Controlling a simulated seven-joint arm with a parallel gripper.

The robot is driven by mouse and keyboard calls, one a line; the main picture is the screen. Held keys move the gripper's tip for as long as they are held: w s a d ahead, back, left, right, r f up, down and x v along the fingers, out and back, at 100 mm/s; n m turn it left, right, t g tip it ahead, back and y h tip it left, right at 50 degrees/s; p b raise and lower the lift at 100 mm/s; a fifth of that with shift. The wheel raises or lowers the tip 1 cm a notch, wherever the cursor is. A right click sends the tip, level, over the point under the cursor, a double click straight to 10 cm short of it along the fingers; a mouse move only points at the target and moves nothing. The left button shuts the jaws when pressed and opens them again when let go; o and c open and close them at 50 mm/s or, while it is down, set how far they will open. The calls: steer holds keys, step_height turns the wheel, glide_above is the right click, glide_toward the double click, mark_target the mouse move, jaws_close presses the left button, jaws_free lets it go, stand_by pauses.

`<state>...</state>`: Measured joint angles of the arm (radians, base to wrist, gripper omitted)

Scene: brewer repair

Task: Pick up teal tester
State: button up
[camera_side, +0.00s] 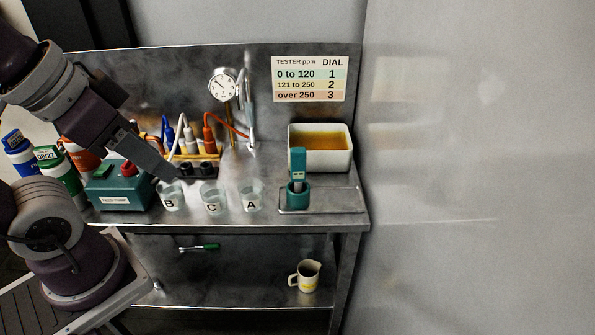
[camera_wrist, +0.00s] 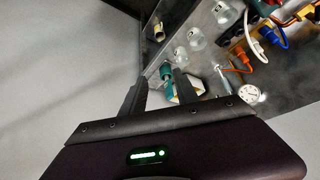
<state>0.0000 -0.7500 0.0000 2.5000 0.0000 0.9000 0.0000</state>
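The teal tester (camera_side: 297,163) stands upright in a round teal holder (camera_side: 298,197) at the right of the bench in the side view. In the wrist view the tester (camera_wrist: 169,92) appears small and far off, between my fingers in the picture. My gripper (camera_side: 168,177) is well to the left of the tester in the side view, its tips by beaker B. In the wrist view my gripper (camera_wrist: 159,76) has its two dark fingers apart, with nothing held between them.
Beakers B (camera_side: 170,200), C (camera_side: 213,203) and A (camera_side: 251,200) line the bench front between my gripper and the tester. A tub of amber liquid (camera_side: 320,161) stands behind the tester. A teal pump box (camera_side: 118,191) is at left. A mug (camera_side: 306,277) is on the lower shelf.

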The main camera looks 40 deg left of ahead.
steer(key=o, duration=0.4)
steer(key=shift+o, duration=0.2)
steer(key=shift+r, duration=0.1)
steer(key=w+r+m+g, duration=0.2)
steer(key=w+r+m, duration=0.8)
steer(key=w+m, duration=0.1)
steer(key=m+g, duration=0.4)
steer(key=m, duration=1.2)
glide_above(298, 179)
step_height(298, 179, down, 7)
steer(key=f, duration=2.3)
steer(key=shift+w+a+f, duration=0.1)
steer(key=shift+w+a, duration=0.2)
steer(key=shift+w, duration=0.1)
